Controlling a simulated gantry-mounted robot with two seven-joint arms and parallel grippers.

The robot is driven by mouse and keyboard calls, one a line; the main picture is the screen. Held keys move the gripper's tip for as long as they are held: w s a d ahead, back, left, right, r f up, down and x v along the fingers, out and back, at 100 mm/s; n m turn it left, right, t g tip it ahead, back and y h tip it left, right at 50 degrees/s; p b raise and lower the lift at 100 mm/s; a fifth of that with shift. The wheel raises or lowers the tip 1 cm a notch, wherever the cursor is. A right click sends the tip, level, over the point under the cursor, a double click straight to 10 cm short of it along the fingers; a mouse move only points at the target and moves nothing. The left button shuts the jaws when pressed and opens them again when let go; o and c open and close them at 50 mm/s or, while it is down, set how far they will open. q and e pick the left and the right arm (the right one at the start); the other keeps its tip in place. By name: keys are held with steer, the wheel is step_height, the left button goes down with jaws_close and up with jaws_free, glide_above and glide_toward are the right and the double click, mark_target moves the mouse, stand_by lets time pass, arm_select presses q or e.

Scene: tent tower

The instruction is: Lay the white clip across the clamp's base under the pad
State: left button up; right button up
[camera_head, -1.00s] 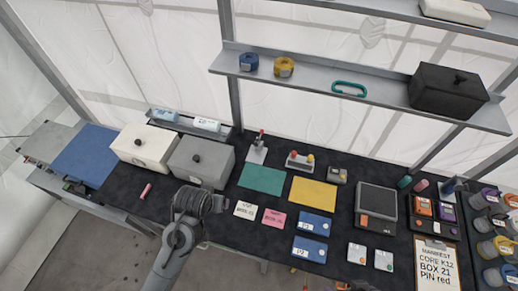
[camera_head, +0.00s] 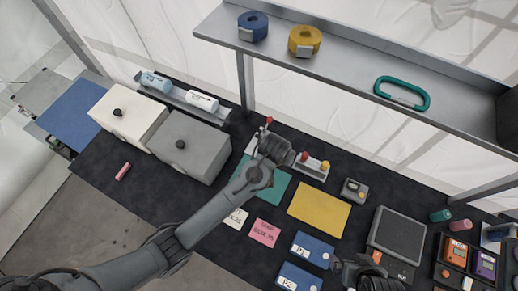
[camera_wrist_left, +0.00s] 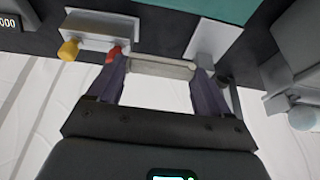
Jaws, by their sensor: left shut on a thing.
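The clamp (camera_head: 251,145) stands at the back of the black table, its red-tipped handle (camera_head: 268,121) showing beside my left gripper (camera_head: 277,152). In the left wrist view, my left gripper (camera_wrist_left: 160,72) is shut on the white clip (camera_wrist_left: 162,68), a pale bar held crosswise between the fingertips. The clamp's pale base plate (camera_wrist_left: 212,40) lies just beyond the right finger. The pad is not clearly visible, and I cannot tell whether the clip touches the base. My right gripper (camera_head: 368,277) is at the bottom edge; its jaws are unclear.
A block with red and yellow knobs (camera_head: 313,167) stands close right of my left gripper. The grey lidded box (camera_head: 190,147) is to the left. The green mat (camera_head: 270,185) and yellow mat (camera_head: 319,209) lie in front. A metal shelf (camera_head: 330,75) hangs above.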

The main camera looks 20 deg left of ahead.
arm_select(q)
glide_above(256, 152)
steer(key=f, duration=0.6)
steer(key=shift+s+f+p, duration=0.3)
steer(key=shift+f+p, duration=0.05)
steer(key=shift+f, duration=2.05)
steer(key=shift+f, duration=0.15)
steer(key=shift+f, duration=0.3)
steer(key=shift+s+f, duration=0.3)
steer(key=o, duration=1)
steer(key=shift+f, duration=0.1)
